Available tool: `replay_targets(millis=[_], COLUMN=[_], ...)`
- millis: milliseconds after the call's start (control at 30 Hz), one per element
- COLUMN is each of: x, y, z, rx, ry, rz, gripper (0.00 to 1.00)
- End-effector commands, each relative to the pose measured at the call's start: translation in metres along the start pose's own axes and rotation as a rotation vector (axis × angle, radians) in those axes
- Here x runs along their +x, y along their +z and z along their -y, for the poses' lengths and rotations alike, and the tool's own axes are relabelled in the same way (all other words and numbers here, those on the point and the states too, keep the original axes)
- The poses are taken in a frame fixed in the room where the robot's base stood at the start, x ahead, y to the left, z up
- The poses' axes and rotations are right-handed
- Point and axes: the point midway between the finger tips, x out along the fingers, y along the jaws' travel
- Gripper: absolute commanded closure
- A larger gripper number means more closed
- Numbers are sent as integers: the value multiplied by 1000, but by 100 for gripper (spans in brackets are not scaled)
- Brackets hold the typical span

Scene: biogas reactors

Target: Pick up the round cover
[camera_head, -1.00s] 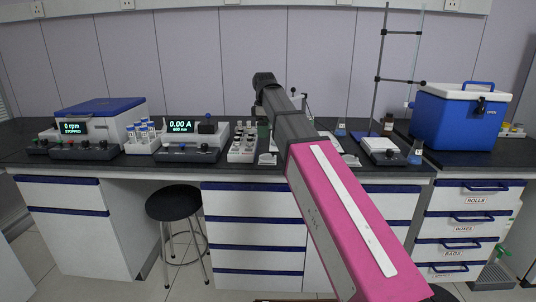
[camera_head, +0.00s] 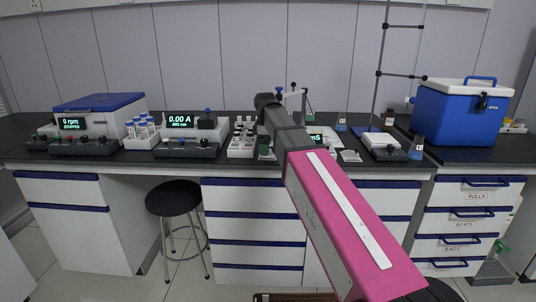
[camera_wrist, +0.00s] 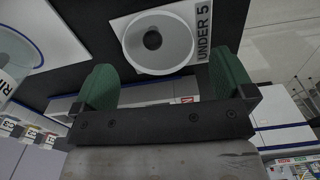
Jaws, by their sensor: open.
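In the head view my arm hides the disc, and my gripper is mostly hidden behind the arm above the bench.
The dark bench (camera_head: 345,172) carries a meter reading 0.00 A (camera_head: 181,123), a white vial rack (camera_head: 241,146), a small white balance-like device (camera_head: 384,142) and a blue cooler (camera_head: 458,113). A tall stand (camera_head: 379,70) rises behind. A stool (camera_head: 174,197) stands in front.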

Motion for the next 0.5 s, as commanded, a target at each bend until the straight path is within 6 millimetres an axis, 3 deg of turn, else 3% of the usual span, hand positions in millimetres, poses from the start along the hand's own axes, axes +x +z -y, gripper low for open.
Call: replay_targets(millis=[133, 367, 500], x=[14, 15, 15], y=[0, 0, 0], z=[0, 0, 0], rx=[0, 0, 0], ry=[0, 1, 1], rz=[0, 0, 0], gripper=[0, 3, 49])
